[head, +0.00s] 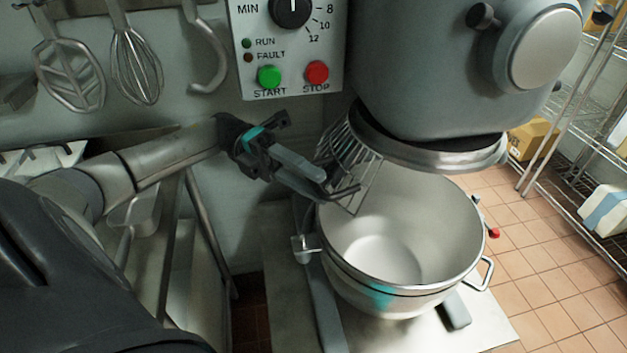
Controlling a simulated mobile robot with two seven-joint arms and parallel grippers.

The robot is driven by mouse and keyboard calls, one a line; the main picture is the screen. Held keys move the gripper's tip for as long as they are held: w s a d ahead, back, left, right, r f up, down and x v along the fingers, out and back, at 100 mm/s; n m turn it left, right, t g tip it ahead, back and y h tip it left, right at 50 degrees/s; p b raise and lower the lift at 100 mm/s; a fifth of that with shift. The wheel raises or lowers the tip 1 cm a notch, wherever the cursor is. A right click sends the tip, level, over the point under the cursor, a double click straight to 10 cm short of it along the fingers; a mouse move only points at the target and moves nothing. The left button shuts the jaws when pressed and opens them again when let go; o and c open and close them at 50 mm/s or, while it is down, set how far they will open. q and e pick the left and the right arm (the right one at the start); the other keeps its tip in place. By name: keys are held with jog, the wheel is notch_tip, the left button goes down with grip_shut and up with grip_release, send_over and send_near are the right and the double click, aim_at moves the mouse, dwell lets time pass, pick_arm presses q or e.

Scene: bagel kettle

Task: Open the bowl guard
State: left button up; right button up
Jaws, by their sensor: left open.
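The bowl guard (349,148) is a wire cage under the mixer head. Its bars show at the left side, above the left rim of the steel bowl (396,238). The front of the bowl is uncovered, and I see down into its empty inside. My left gripper (324,187) is open, with its fingers pointing right at the lower left bars of the guard. The fingertips overlap the bars in the picture; I cannot tell whether they touch. My right gripper is not in view.
The grey mixer head (430,70) overhangs the bowl. A control panel (288,50) with green and red buttons is above my left gripper. A whisk (136,65) and other tools hang at upper left. Wire shelves (590,110) stand at right, beyond open tiled floor.

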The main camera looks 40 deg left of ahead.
pick_arm(q)
jog(key=a+b, duration=0.1)
jog(key=a, duration=0.5)
jog(key=shift+w+a, duration=0.25)
jog(key=shift+a, duration=0.05)
jog(key=shift+f, duration=0.15)
